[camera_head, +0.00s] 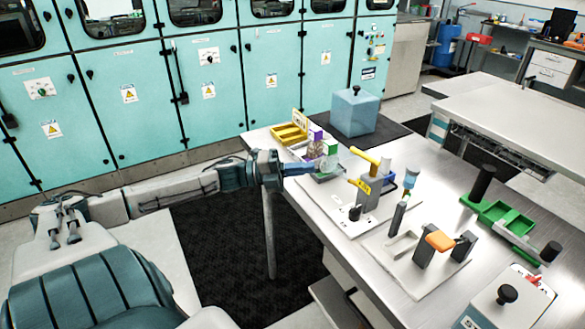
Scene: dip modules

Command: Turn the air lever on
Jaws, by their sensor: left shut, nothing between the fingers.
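A valve-like fixture with a long yellow lever handle (366,156) stands on a pale base plate on the steel table. A small yellow label marks its grey body (371,196); its lettering is too small to read surely. This looks like the air lever. My left gripper (316,167) reaches in from the left over the table's near-left edge. It is shut and empty, a little left of the yellow handle and apart from it. My right gripper is not in view.
An orange-handled fixture (440,240) stands in front, right of centre. A green tray (505,215) lies farther right, and a grey box with a black knob (506,294) is at the front right.

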